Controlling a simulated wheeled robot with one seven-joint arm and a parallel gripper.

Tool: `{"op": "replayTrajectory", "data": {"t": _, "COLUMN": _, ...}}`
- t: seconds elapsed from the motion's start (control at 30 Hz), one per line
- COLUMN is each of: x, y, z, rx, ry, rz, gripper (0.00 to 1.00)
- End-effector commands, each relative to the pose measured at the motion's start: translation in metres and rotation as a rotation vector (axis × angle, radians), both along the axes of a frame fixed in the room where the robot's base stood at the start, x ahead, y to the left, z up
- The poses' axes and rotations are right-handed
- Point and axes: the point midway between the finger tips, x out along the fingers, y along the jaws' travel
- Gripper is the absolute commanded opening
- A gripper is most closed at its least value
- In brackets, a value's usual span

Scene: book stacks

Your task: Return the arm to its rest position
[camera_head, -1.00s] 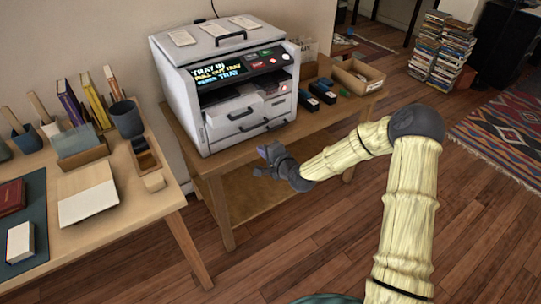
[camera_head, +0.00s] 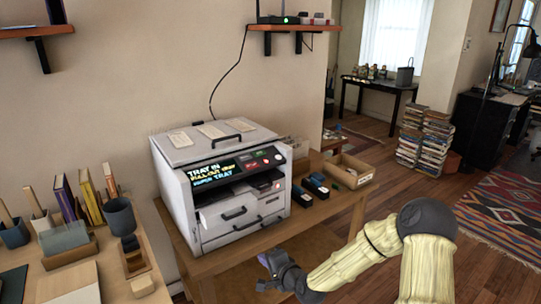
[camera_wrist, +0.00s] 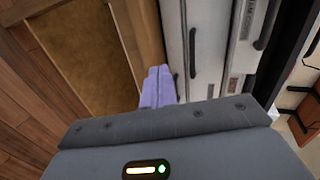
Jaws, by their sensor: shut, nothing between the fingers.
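My gripper (camera_head: 270,262) is in the lower middle of the head view, in front of the printer table's front edge and below the printer's drawers. In the wrist view its purple fingertips (camera_wrist: 157,86) are together with nothing between them. My arm runs from the gripper to the right, up to a dark elbow joint, then down out of the picture. The gripper looks apart from the printer (camera_head: 222,185); the exact gap cannot be told.
The printer stands on a wooden table (camera_head: 335,205) beside dark boxes (camera_head: 315,187) and an open carton (camera_head: 352,172). A desk with books and a cup (camera_head: 120,217) is at left. Book stacks (camera_head: 424,138) and a patterned rug (camera_head: 505,208) lie beyond, with open floor between.

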Motion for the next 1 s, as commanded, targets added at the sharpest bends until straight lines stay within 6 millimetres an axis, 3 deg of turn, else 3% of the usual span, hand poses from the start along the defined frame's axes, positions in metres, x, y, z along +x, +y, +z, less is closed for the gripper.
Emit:
{"op": "replayTrajectory", "data": {"t": 0.17, "x": -0.025, "y": -0.012, "z": -0.008, "rx": -0.260, "ry": 0.029, "rz": 0.111, "gripper": 0.00}}
{"op": "replayTrajectory", "data": {"t": 0.43, "x": -0.078, "y": -0.063, "z": -0.006, "rx": -0.709, "ry": 0.114, "rz": 0.296, "gripper": 0.00}}
{"op": "replayTrajectory", "data": {"t": 0.8, "x": -0.165, "y": -0.140, "z": 0.039, "rx": -1.090, "ry": 0.281, "rz": 0.484, "gripper": 0.00}}
{"op": "replayTrajectory", "data": {"t": 1.0, "x": -0.208, "y": -0.162, "z": 0.061, "rx": -1.155, "ry": 0.349, "rz": 0.560, "gripper": 0.00}}
